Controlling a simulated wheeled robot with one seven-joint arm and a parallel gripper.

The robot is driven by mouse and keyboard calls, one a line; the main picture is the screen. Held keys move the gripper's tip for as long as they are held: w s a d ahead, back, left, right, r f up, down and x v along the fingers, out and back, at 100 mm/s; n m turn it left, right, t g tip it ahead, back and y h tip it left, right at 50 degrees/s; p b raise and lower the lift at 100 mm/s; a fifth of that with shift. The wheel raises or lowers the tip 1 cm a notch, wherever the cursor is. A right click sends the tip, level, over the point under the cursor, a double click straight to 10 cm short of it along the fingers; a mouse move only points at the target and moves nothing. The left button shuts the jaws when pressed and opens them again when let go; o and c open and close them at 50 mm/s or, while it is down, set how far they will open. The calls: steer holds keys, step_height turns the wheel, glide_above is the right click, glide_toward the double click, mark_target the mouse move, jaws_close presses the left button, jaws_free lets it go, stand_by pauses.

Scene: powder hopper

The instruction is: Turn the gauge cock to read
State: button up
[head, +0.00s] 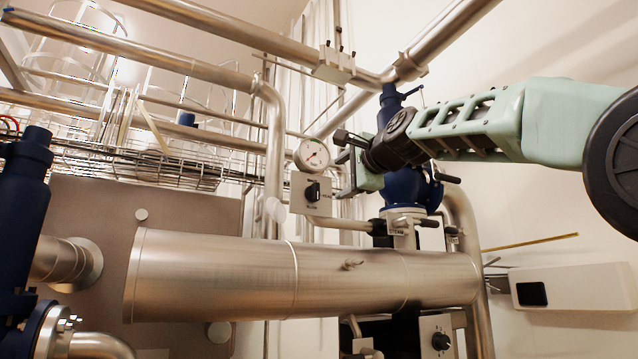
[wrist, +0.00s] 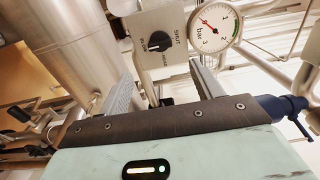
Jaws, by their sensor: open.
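The gauge cock is a black knob (head: 313,192) on a small pale labelled plate (head: 322,208). It also shows in the wrist view (wrist: 158,42), where "SHUT" is legible beside it and the other labels are too small to read surely. Which label the knob points at I cannot tell. A round dial gauge (head: 312,154) with a red needle sits just above the plate; it is marked in bar in the wrist view (wrist: 215,26). My gripper (wrist: 162,70) is open and empty, its two fingers apart and pointing towards the plate. In the head view my gripper (head: 343,166) is right of the knob, not visibly touching it.
A wide steel pipe (head: 220,275) runs below the plate, and a blue valve body (head: 405,190) stands close behind my gripper. Pipes and a wire cable tray (head: 150,165) crowd the left. Another black knob (head: 440,341) is at lower right. The right wall is mostly clear.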

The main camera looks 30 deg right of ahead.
mark_target(318, 191)
steer(key=w+p, duration=0.2)
steer(key=w, duration=0.3)
steer(key=w+p, duration=0.3)
steer(key=w, duration=0.1)
steer(key=shift+w+r+p, duration=0.2)
steer(key=shift+w+p, duration=0.15)
steer(key=shift+w+f+p, duration=0.2)
steer(key=shift+w+p, duration=0.15)
steer(key=shift+w, duration=0.35)
steer(key=c, duration=1)
